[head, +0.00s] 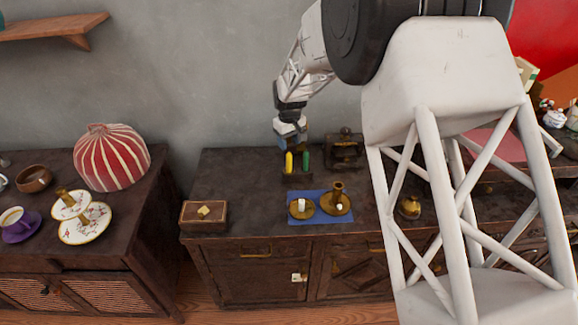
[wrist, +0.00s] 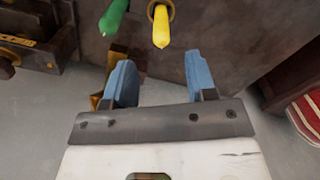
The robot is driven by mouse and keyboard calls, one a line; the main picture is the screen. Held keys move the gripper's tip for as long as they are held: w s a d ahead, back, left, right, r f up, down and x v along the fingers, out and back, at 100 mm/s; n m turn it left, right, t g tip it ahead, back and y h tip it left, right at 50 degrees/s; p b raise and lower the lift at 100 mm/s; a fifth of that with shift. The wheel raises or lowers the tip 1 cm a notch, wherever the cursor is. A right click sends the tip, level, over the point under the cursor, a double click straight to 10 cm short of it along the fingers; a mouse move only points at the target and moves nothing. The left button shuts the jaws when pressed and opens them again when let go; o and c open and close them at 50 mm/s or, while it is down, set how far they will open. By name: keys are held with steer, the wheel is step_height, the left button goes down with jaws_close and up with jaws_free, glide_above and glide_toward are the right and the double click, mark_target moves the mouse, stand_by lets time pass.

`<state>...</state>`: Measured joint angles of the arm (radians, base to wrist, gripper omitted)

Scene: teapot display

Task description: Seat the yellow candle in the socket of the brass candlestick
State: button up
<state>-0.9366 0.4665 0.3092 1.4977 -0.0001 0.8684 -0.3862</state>
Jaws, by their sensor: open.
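The yellow candle (head: 289,163) stands upright beside a green candle (head: 306,160) in a dark rack (head: 299,180) on the cabinet. In the wrist view the yellow candle (wrist: 161,28) points towards the space between my fingertips, with a brass ring round its lower part. My gripper (head: 290,140) is above and near the candles. In the wrist view my gripper (wrist: 161,72) is open, its blue fingers apart with nothing between them. The brass candlestick (head: 337,190) stands on a blue mat (head: 293,221) in front and to the right; its socket opening is too small to make out.
A dark ornate metal object (head: 345,150) stands right of the candles. A wooden box (head: 204,215) is at the cabinet's left end. The cabinet top between box and mat is clear.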

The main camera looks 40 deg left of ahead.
mark_target(289, 152)
steer(key=shift+f, duration=1.3)
steer(key=shift+a+f, duration=0.1)
steer(key=shift+f, duration=2.5)
jaws_close()
steer(key=shift+r, duration=0.1)
steer(key=shift+r, duration=4.95)
